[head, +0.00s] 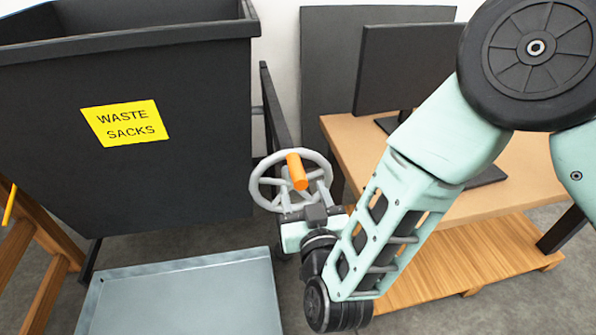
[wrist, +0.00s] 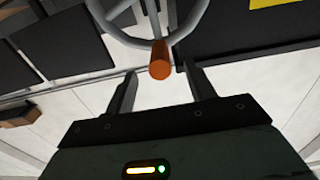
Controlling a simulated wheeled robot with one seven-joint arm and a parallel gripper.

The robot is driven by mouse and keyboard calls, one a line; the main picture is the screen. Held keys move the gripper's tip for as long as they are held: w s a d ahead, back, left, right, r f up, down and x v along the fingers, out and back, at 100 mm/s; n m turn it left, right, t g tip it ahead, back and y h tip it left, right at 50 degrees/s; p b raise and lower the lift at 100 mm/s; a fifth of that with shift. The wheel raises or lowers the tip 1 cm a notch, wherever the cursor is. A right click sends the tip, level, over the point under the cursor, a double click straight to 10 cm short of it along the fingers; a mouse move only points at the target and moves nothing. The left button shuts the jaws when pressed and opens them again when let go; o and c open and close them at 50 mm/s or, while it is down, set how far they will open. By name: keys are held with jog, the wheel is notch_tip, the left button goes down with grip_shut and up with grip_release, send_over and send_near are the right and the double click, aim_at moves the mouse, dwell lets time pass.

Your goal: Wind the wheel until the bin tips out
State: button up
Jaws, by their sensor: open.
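The grey hand wheel (head: 255,180) stands to the right of the bin, with an orange handle (head: 296,172) sticking out from its rim. The dark bin (head: 60,130) with a yellow "WASTE SACKS" label (head: 125,123) looks about upright. My gripper (head: 305,190) is in front of the lower part of the wheel. In the wrist view my gripper (wrist: 164,82) is open, and the orange handle (wrist: 160,62) shows just beyond and between its two fingers. The wheel (wrist: 112,32) spreads behind the handle. I cannot tell whether a finger touches the handle.
A shallow metal tray (head: 185,295) lies on the floor below the bin. A wooden desk (head: 345,150) with a dark monitor (head: 405,65) stands at the right, above a wooden pallet (head: 450,265). A wooden frame (head: 45,275) is at the left.

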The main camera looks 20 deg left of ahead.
aim_at(298, 174)
jog(key=b+x, duration=0.1)
jog(key=x, duration=0.3)
jog(key=shift+f, duration=0.1)
jog(key=shift+b+x, duration=0.3)
jog(key=shift+x, duration=0.75)
jog(key=shift+c, duration=0.3)
jog(key=c, duration=1.1)
